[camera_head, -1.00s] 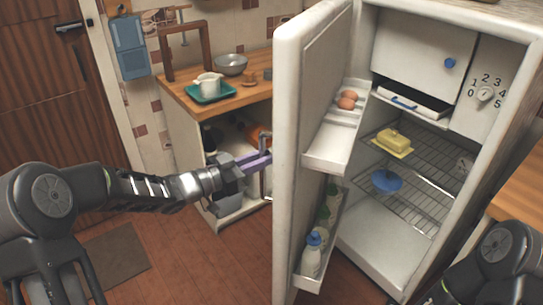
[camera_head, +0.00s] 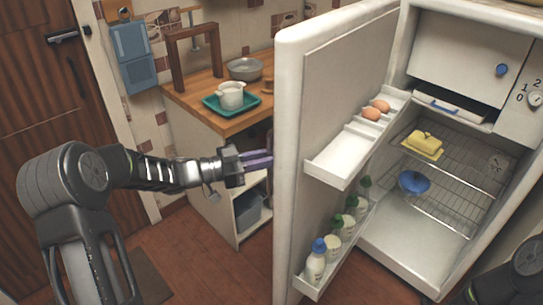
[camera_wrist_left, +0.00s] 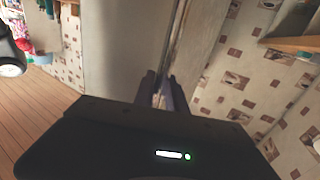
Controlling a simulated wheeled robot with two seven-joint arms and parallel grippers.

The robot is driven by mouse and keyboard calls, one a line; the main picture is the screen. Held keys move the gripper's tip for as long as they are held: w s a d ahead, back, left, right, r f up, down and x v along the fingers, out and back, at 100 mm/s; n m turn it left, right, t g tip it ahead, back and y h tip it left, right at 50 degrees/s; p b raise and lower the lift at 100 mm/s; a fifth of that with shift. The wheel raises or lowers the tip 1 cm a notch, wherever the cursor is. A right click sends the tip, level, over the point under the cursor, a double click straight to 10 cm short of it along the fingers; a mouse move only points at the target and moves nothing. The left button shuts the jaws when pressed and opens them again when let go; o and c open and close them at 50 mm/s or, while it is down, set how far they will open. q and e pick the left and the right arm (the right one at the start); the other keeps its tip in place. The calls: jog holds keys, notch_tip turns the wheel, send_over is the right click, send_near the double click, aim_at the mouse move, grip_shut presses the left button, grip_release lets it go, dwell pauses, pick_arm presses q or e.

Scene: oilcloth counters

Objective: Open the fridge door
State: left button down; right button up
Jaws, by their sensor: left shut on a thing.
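The white fridge (camera_head: 400,262) stands at the right with its door (camera_head: 345,95) swung well open, the inner face and shelves showing. My left gripper (camera_head: 262,160) reaches from the left to the outer side of the door, near its free edge. Its fingers are closed on the door handle, which the door and fingers mostly hide in the head view. In the left wrist view the fingers (camera_wrist_left: 162,90) close around a narrow part of the handle beside the pale door panel (camera_wrist_left: 120,50). Only a piece of my right arm shows at the lower right; its gripper is out of view.
The door holds eggs (camera_head: 372,112) and several bottles (camera_head: 316,262). Inside are butter on a yellow dish (camera_head: 422,146) and a blue bowl (camera_head: 413,183). A wooden counter (camera_head: 190,98) with a teal tray (camera_head: 212,103) stands behind the door. Some floor is clear at front left.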

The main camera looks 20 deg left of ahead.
pick_arm(q)
jog(key=shift+w, duration=0.1)
dwell(0.3)
jog(key=c, duration=1.4)
grip_release()
jog(key=shift+o, duration=0.2)
jog(key=shift+a, duration=0.1)
jog(key=b+v, duration=0.1)
jog(key=v, duration=0.6)
jog(key=shift+s+a, duration=0.25)
